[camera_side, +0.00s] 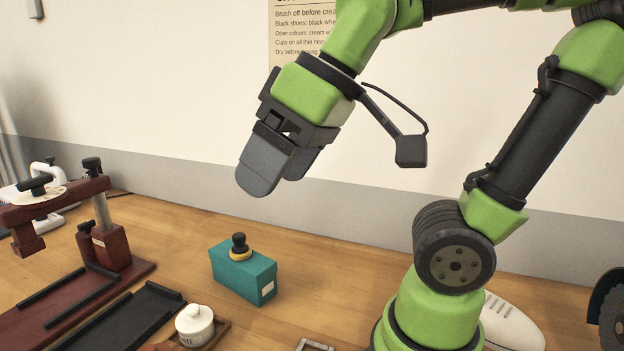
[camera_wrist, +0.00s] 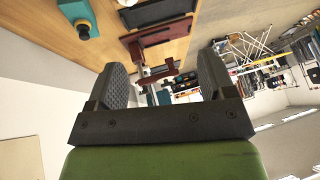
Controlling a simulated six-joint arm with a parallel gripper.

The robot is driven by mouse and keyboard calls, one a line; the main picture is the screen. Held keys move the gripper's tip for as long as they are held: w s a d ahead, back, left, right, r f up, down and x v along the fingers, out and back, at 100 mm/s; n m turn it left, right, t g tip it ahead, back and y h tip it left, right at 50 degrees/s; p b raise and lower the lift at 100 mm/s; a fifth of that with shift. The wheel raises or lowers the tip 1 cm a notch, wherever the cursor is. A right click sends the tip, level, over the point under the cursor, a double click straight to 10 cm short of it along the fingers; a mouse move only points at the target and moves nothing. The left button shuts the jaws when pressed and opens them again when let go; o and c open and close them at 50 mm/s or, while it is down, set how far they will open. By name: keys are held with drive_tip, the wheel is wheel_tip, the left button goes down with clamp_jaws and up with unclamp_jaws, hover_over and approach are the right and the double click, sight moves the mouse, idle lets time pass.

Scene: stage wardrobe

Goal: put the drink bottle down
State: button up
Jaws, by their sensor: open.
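My gripper (camera_side: 276,178) is raised well above the table, tilted down to the left in the side view. Its two grey fingers are apart, and the wrist view shows nothing between them at the fingertips (camera_wrist: 162,72). I can make out no drink bottle in either view. A teal box (camera_side: 240,274) stands on the table below my gripper, with a black knob-like piece (camera_side: 239,243) and a yellow ring on top. The box also shows at the top left of the wrist view (camera_wrist: 76,10).
A dark red press-like stand (camera_side: 105,245) fills the table's left side, beside a black tray (camera_side: 125,317). Bare wooden table (camera_side: 325,265) lies right of the teal box. A wall stands behind.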

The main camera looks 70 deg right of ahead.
drive_tip(key=s+m, duration=0.1)
drive_tip(key=s+d+f+m+t, duration=0.1)
drive_tip(key=m, duration=0.1)
drive_tip(key=s+f+m, duration=0.1)
drive_tip(key=shift+d+m, duration=0.3)
drive_tip(key=shift+d, duration=0.1)
